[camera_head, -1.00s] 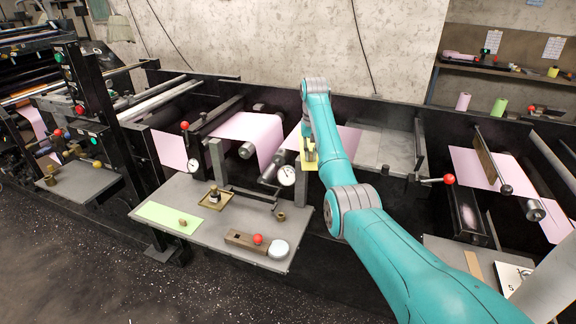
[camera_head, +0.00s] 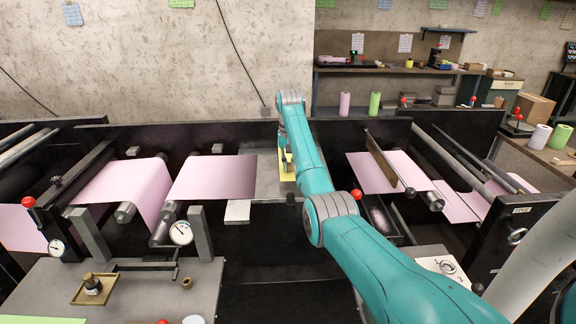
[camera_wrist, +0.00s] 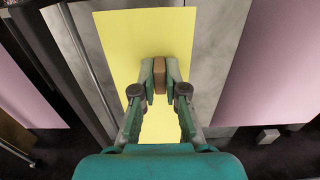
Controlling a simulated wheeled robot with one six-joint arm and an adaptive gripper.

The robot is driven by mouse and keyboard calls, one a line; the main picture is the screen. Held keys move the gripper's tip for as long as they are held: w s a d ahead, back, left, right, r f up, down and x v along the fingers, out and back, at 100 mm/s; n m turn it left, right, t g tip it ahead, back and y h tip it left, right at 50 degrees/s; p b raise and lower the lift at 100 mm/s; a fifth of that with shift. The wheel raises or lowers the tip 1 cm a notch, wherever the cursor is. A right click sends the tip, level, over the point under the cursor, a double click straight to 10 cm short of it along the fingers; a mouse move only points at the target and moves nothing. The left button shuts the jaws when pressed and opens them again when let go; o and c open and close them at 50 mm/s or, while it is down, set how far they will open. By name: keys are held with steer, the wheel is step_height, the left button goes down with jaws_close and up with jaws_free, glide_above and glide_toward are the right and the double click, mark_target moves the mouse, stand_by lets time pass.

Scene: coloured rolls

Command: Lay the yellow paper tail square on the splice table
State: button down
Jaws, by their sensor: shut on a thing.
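The yellow paper tail (camera_head: 288,172) shows only partly in the head view, beside and behind my arm. In the wrist view the yellow paper (camera_wrist: 120,45) spreads broadly below my gripper, slightly tilted in the picture. My gripper (camera_wrist: 160,76) is shut on a small brown block-like piece (camera_wrist: 160,70) that lies over the paper; whether it is fixed to the paper I cannot tell. The grey splice table (camera_head: 268,178) lies under or just below the paper, between two pink webs. Its grey surface shows on both sides of the paper in the wrist view (camera_wrist: 212,95). Any gap is unclear.
A pink web (camera_head: 212,178) lies left of the splice table and another pink web (camera_head: 372,172) lies right. A red-knobbed lever (camera_head: 356,194) stands close to my arm. A dial gauge (camera_head: 181,233) and a grey side table (camera_head: 45,290) are at front left.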

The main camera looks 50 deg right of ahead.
mark_target(289, 188)
steer(key=shift+d, duration=0.2)
steer(key=shift+f, duration=0.15)
steer(key=shift+a+f, duration=0.15)
steer(key=shift+f, duration=2.6)
steer(key=shift+f, duration=0.6)
stand_by(0.5)
steer(key=c, duration=0.7)
jaws_free()
steer(key=shift+o, duration=0.2)
steer(key=shift+r, duration=0.15)
steer(key=shift+r, duration=2.85)
